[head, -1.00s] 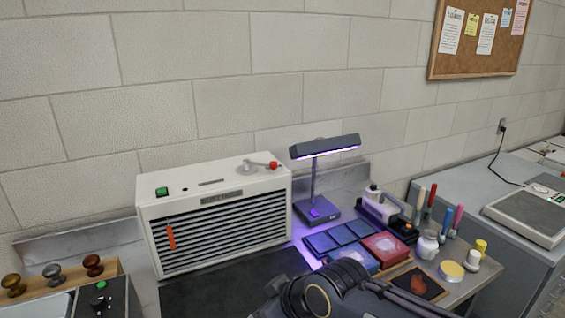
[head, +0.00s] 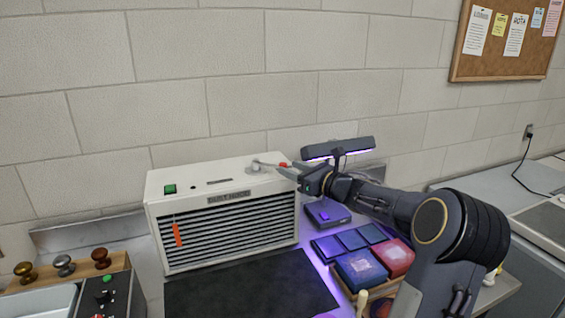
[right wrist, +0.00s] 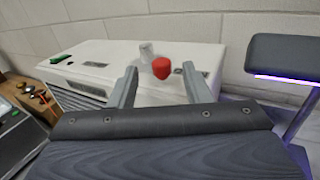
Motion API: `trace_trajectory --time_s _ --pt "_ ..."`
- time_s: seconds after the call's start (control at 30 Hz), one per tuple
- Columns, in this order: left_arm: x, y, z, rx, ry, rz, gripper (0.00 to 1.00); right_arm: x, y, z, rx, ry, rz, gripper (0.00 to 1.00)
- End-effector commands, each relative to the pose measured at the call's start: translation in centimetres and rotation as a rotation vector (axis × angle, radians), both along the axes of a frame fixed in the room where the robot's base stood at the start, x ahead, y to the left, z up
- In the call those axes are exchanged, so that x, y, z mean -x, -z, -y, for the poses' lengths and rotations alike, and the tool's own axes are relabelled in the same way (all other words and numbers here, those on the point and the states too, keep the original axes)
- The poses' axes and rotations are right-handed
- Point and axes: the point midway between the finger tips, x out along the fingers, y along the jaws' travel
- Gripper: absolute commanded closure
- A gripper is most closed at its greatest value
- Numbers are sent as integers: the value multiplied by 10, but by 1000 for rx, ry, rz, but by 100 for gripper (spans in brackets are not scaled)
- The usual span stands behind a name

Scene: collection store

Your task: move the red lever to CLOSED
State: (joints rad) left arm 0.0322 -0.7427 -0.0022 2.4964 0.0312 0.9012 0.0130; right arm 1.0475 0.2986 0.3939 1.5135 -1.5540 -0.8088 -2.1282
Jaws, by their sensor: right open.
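The red lever has a round red knob (right wrist: 162,68) on a pale arm and pivot (right wrist: 147,52). It sits on top of the white louvred cabinet (head: 228,200), near its right end. In the head view the knob (head: 283,165) points right and is partly covered by my right gripper (head: 288,171). In the right wrist view my right gripper is open, with the knob showing between its two fingers; I cannot tell whether they touch it. No CLOSED mark is readable. My left gripper is not in view.
A lamp (head: 338,147) stands just right of the cabinet, close behind my right arm. Blue and red boxes (head: 360,268) lie on the bench below the arm. A green switch (head: 170,189) is on the cabinet's left. The dark mat (head: 250,287) in front is clear.

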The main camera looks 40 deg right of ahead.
Motion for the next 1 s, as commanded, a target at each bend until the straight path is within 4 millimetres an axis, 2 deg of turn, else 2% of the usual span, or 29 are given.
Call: trace_trajectory --time_s 0.1,0.3,0.63,0.93,1.0 --pt "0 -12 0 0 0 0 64 -20 -3 -4 -4 -1 0 56" --pt "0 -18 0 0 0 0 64 -40 -1 -6 -3 2 -2 56" --pt "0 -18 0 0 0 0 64 -43 0 -7 -2 2 0 57" --pt "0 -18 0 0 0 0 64 -43 0 -7 -3 3 -2 97" --pt "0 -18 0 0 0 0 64 -43 0 -7 -3 4 -2 100"
